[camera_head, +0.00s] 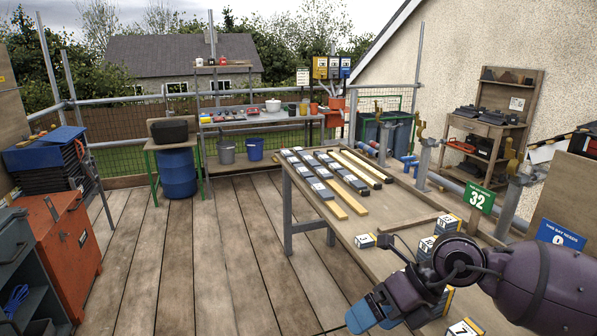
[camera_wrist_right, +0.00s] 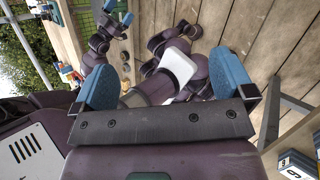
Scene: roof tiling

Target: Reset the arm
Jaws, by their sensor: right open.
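My right arm (camera_head: 470,262) is purple and reaches in from the right in the head view, over the near part of the wooden workbench (camera_head: 405,205). Its blue-tipped right gripper (camera_head: 374,312) hangs at the bench's near left edge. In the right wrist view, the right gripper (camera_wrist_right: 167,82) has its two blue fingers wide apart, with nothing between them. Beyond them are purple parts of my own body. What seems to be my left gripper (camera_wrist_right: 119,12) shows small at the top of that view; its opening is unclear. It is not in the head view.
Rows of grey blocks and wooden strips (camera_head: 343,211) lie on the bench's far end. Small numbered boxes (camera_head: 365,240) sit near my right arm. An orange cabinet (camera_head: 62,236) stands left; the plank floor between is clear.

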